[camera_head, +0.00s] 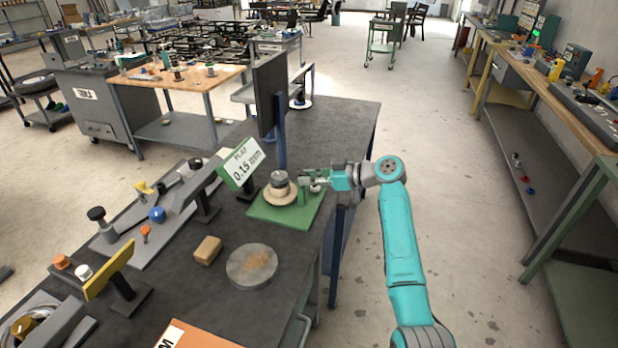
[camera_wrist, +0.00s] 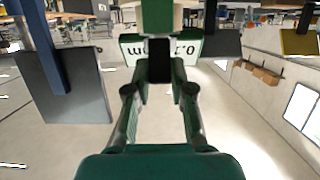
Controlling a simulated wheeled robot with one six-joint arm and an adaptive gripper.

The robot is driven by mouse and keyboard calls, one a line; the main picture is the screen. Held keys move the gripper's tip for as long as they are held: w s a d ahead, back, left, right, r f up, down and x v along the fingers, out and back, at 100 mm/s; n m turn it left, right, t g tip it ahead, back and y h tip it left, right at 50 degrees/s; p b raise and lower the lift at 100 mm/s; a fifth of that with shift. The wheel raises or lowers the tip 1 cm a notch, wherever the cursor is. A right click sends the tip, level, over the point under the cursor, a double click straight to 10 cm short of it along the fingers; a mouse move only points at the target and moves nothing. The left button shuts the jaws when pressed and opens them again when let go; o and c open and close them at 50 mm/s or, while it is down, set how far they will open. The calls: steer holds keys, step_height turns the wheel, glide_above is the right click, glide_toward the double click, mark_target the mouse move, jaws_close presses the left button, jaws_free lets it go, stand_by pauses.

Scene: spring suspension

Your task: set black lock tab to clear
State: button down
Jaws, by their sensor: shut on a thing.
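My teal arm reaches in from the right, and my gripper (camera_head: 312,182) is at the green base plate (camera_head: 262,212), beside the round beige fixture (camera_head: 280,195). In the wrist view my gripper (camera_wrist: 160,70) is shut on a small black piece, apparently the black lock tab (camera_wrist: 159,74). The fingers cover its sides, and I cannot tell its setting. The tab is too small to make out in the head view. A green-framed sign (camera_head: 243,164) reading "PLAY 0.15 mm" stands left of the fixture, and its lettering shows upside down in the wrist view (camera_wrist: 130,48).
A dark upright panel (camera_head: 270,92) on a blue post stands behind the fixture. A round metal disc (camera_head: 252,265) and a tan block (camera_head: 208,250) lie on the dark bench in front. The floor right of the bench is clear up to the right-hand workbench (camera_head: 545,90).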

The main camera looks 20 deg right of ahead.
steer(key=c, duration=1)
jaws_free()
steer(key=shift+d, duration=0.1)
steer(key=v, duration=1.2)
steer(key=shift+f, duration=0.1)
